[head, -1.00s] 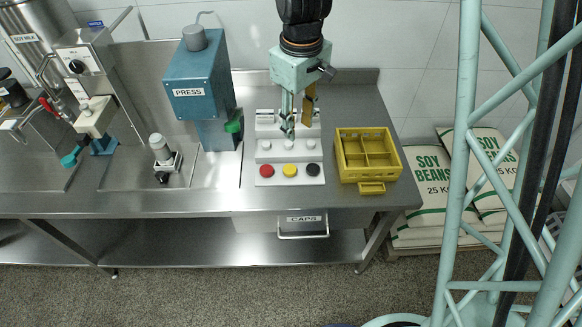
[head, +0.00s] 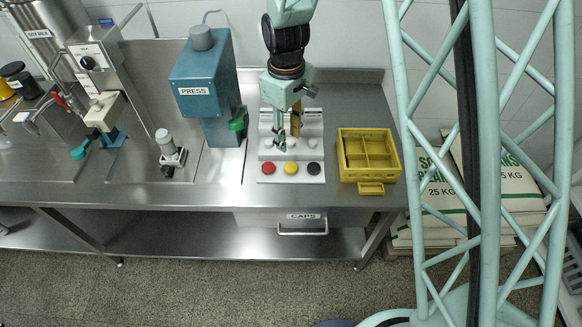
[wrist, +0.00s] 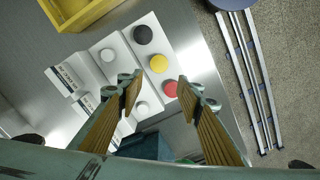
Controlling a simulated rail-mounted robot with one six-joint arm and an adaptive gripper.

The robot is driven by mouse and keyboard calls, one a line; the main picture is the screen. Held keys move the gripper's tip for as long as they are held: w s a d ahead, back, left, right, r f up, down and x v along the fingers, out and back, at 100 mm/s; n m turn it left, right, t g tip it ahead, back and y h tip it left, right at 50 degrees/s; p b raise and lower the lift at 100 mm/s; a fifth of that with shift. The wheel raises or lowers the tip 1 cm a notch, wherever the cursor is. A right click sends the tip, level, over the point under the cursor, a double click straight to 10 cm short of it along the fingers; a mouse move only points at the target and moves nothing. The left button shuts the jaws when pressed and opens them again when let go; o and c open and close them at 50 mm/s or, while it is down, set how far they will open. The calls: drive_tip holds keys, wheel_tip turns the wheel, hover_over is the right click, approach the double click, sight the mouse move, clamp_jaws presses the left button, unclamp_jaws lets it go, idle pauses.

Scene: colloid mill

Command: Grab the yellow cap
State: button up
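The yellow cap (head: 291,168) sits in the front row of the white stepped cap rack (head: 267,179), between the red cap (head: 268,168) and the black cap (head: 314,169). My gripper (head: 287,138) is open and empty above the rack, over its white caps and a little behind the yellow cap. In the wrist view the yellow cap (wrist: 158,63) shows just beyond the gap between the spread fingertips (wrist: 160,87). The red cap (wrist: 170,89) lies near the right fingertip there. Nothing hides the yellow cap, and no finger visibly touches it.
A yellow divided crate (head: 369,187) stands right of the rack. The blue press (head: 207,90) stands to its left. The steel table's front strip (head: 240,196) is clear. A drawer labelled CAPS (head: 303,217) is below.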

hover_over(290, 167)
drive_tip(key=shift+a+f, duration=0.15)
drive_tip(key=shift+f, duration=4.15)
drive_tip(key=shift+f, duration=0.15)
drive_tip(key=shift+d+f, duration=0.2)
drive_tip(key=shift+f, duration=2.25)
drive_tip(key=c, duration=0.4)
drive_tip(key=shift+r, duration=0.15)
